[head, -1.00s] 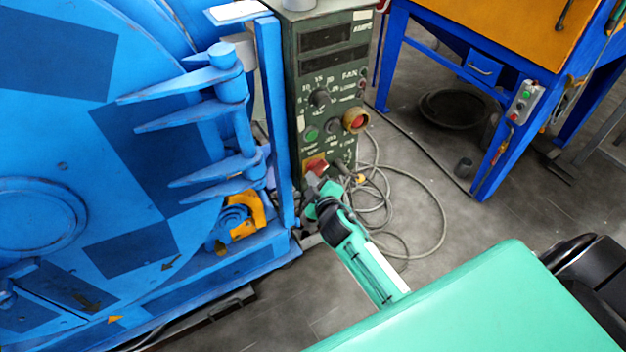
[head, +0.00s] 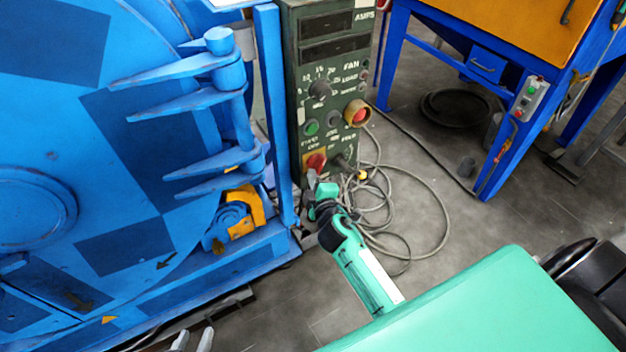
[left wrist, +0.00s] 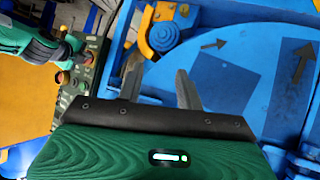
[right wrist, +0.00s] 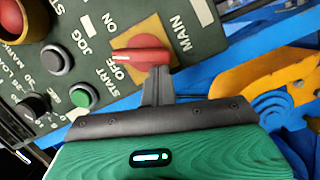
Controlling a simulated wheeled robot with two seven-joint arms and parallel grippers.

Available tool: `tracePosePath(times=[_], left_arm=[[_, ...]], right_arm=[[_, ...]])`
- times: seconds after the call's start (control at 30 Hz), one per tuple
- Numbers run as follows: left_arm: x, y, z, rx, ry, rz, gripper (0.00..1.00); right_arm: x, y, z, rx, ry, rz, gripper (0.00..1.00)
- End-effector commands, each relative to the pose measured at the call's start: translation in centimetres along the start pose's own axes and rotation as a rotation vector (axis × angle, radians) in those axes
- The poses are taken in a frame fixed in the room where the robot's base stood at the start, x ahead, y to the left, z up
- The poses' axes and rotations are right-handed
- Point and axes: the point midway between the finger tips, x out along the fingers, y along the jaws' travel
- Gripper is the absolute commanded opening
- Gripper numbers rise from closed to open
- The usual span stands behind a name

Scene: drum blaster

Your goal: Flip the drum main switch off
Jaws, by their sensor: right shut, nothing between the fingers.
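The drum main switch is a red knob (head: 316,162) on a yellow plate, low on the dark green control panel (head: 337,100). In the right wrist view the red knob (right wrist: 140,55) lies crosswise beside the ON, OFF and MAIN lettering; its exact setting is hard to tell. My right gripper (right wrist: 158,78) is shut and empty, its fingertips at the knob's near side, seemingly touching it. The right gripper also shows in the head view (head: 312,182) just below the switch. My left gripper (left wrist: 157,82) is open and empty; its fingertips (head: 191,341) show at the head view's bottom edge.
The blue drum machine (head: 140,180) with pointed hinge arms stands left, and its blue post (head: 277,120) rises close beside the panel. A red button with a yellow collar (head: 357,113) sticks out above the switch. Looped cables (head: 415,225) lie on the floor. A blue-legged cabinet (head: 505,150) stands right.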

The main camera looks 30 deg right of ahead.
Motion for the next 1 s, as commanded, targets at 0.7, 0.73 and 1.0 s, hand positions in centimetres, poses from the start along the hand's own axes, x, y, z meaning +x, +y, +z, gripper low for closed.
tracePosePath(times=[0.7,0.73,1.0], left_arm=[[0.9,2.5,-2.9,-0.025,0.358,0.067,0.36],[0.8,2.4,-3.3,-0.023,0.38,0.065,0.36],[0.2,1.7,-6.7,-0.006,0.541,0.052,0.36]], right_arm=[[0.1,-0.7,0.6,-0.218,-0.002,0.055,0.0],[0.1,-0.8,0.6,-0.225,-0.002,0.057,0.0],[0.2,-0.8,0.7,-0.284,-0.002,0.071,0.0]])
